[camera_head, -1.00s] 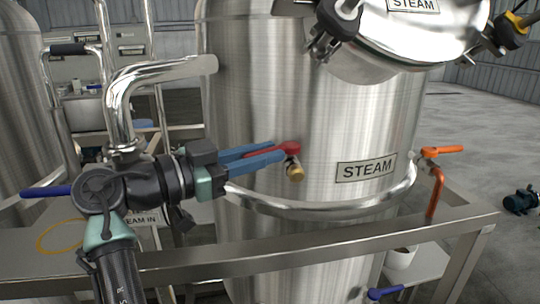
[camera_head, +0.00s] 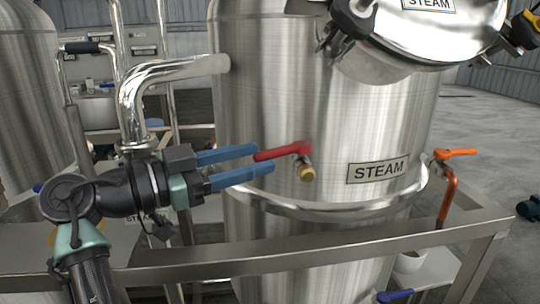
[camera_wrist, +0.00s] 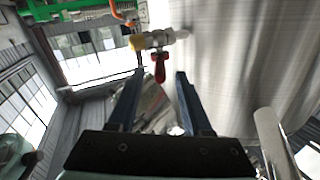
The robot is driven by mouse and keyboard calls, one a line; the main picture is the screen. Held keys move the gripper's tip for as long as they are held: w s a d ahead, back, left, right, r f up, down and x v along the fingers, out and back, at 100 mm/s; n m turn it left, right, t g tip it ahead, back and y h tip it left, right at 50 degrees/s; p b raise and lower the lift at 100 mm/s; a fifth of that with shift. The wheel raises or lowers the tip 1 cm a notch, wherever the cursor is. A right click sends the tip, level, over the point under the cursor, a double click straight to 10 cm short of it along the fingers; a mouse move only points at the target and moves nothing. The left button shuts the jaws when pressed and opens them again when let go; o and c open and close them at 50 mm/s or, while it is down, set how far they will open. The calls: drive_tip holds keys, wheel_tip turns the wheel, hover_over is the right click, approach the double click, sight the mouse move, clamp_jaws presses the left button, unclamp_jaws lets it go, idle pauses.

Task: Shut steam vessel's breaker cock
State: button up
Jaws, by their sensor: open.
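The breaker cock on the steam vessel (camera_head: 270,90) has a red lever (camera_head: 282,152) and a brass outlet (camera_head: 307,173). The lever points left from its pivot, roughly level and dipping slightly at its free end. My gripper (camera_head: 265,158) comes from the left with blue fingers apart, one above and one below the lever's free end. In the wrist view, the red lever (camera_wrist: 160,68) ends between the fingertips (camera_wrist: 160,75), with gaps on both sides. The brass outlet (camera_wrist: 137,42) is beyond the left finger. The jaws hold nothing.
A steel frame rail (camera_head: 320,240) runs below my gripper. A bent steel pipe (camera_head: 133,95) stands behind my arm. An orange-handled valve (camera_head: 455,153) is on the vessel's right side. A blue handle (camera_head: 393,296) is low in front.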

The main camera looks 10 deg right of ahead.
drive_tip(key=v, duration=0.8)
drive_tip(key=shift+a, duration=0.2)
